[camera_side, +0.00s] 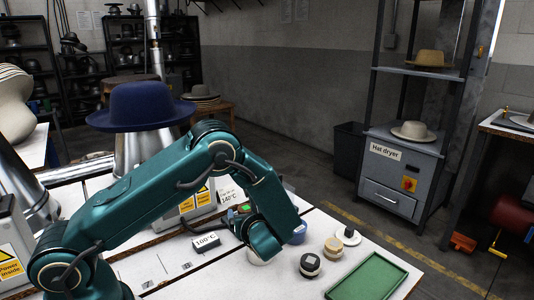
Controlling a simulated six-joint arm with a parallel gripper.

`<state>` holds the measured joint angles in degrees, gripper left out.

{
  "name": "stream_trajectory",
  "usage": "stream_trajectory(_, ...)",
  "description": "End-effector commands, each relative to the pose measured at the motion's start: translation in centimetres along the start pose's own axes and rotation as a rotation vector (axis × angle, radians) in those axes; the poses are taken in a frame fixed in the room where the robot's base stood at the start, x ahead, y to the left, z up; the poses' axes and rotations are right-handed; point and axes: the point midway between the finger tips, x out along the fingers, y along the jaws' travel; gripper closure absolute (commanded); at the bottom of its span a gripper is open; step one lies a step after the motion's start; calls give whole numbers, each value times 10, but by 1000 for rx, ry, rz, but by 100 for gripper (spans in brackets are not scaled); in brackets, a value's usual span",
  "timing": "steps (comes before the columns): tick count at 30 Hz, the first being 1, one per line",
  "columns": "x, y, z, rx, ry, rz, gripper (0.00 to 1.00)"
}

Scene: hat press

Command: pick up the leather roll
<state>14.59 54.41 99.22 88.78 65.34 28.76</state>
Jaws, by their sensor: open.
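My gripper (264,246) is at the lower end of the teal arm, low over the white table, left of a group of small round items. Its fingers are mostly hidden by the wrist. A pale round item (258,258) shows partly under it. A tan roll (333,247) and a dark roll with a pale label (310,265) stand to its right, apart from it. I cannot tell for sure which of these is the leather roll. A blue round item (298,234) is just right of the wrist, partly hidden.
A green tray (368,278) lies at the table's right front. A white item with a dark knob (348,237) stands behind the tan roll. A blue hat (140,107) sits on a metal press behind.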

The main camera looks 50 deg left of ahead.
Motion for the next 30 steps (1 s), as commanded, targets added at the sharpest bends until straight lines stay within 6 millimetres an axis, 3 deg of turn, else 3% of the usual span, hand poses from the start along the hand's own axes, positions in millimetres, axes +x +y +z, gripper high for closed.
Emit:
stream_trajectory(10,6,0,0,-1,1,0,14)
stream_trajectory(15,6,0,0,-1,1,0,79)
stream_trajectory(17,6,0,0,-1,1,0,100)
stream_trajectory(30,3,0,8,-3,0,-1,100)
